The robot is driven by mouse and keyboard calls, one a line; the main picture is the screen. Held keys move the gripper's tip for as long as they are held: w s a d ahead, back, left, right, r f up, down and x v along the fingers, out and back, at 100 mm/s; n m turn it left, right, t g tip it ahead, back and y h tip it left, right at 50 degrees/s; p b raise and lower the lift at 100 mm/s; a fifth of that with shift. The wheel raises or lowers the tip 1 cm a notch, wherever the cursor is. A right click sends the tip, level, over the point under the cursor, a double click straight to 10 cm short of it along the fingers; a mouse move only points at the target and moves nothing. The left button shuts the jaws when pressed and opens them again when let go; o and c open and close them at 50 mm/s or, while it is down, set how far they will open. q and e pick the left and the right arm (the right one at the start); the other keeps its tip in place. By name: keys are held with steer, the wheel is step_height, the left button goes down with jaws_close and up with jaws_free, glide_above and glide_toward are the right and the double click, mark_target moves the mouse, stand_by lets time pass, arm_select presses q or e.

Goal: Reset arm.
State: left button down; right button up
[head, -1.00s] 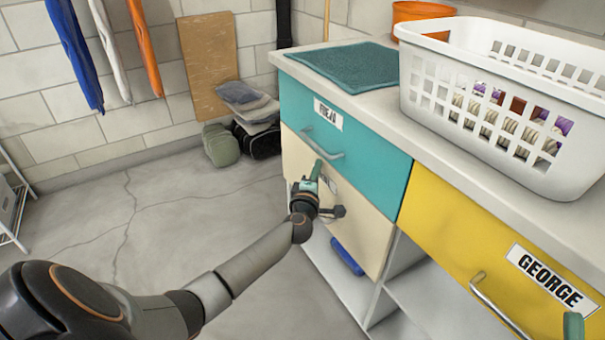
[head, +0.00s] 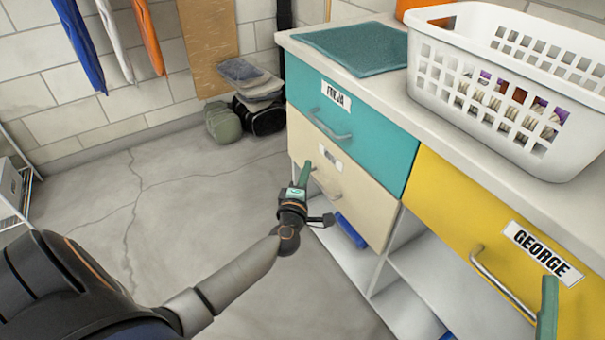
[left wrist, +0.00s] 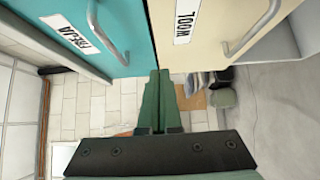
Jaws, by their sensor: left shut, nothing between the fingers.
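My left gripper (head: 306,174) is shut and empty, beside the cream drawer (head: 362,205) and in front of its handle in the head view. Its green fingers also show together in the left wrist view (left wrist: 157,100). The cream drawer has a bar handle and a white label, and it also shows in the left wrist view (left wrist: 205,45). Above it is the teal drawer (head: 375,140) labelled FREJA. One green finger of my right gripper (head: 547,310) shows at the lower right, near the yellow drawer's handle; the rest is hidden or out of frame.
The yellow drawer (head: 455,215) is labelled GEORGE. A white laundry basket (head: 440,75) and a teal mat (head: 355,45) are on the counter. A blue item (head: 350,231) lies in the open shelf below. Folded cloths (head: 262,85) are by the wall.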

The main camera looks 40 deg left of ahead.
arm_select(q)
steer(key=shift+v, duration=1.45)
arm_select(e)
steer(key=shift+w+d+f+m+g+h, duration=0.15)
steer(key=shift+w+f+m+h, duration=0.25)
steer(key=shift+f, duration=0.2)
steer(key=shift+w+a+f+m+g+h, duration=0.1)
steer(key=shift+w+f+m+h, duration=0.15)
steer(key=shift+w+f+h, duration=0.25)
steer(key=shift+w+d+f+m+g+h, duration=0.15)
steer(key=shift+w+f+m+h, duration=0.15)
steer(key=shift+f, duration=0.35)
